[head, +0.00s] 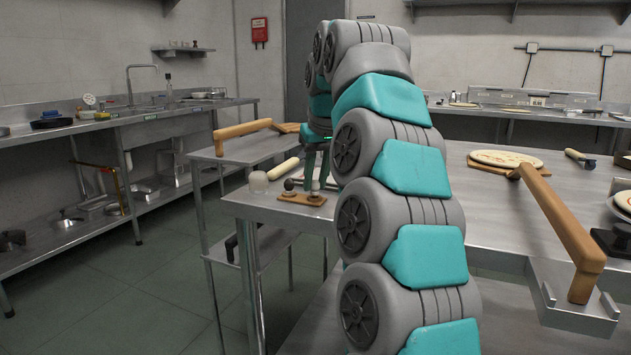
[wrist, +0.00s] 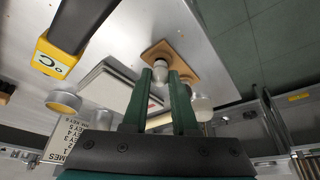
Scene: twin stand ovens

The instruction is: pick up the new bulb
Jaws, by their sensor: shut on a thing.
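A small wooden stand (head: 310,198) lies near the left corner of the steel table; it also shows in the wrist view (wrist: 184,62). A pale bulb (wrist: 160,72) is between my fingertips in the wrist view, with my gripper (wrist: 162,84) shut on it. In the head view my gripger's fingers (head: 316,172) point down over the stand, and a small bulb-like shape (head: 315,187) shows just below them. A darker round piece (head: 289,184) is on the stand's left part. I cannot tell whether the held bulb still touches the stand.
A frosted dome-shaped piece (head: 258,182) stands left of the stand near the table's edge. A rolling pin (head: 283,168) lies behind it.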

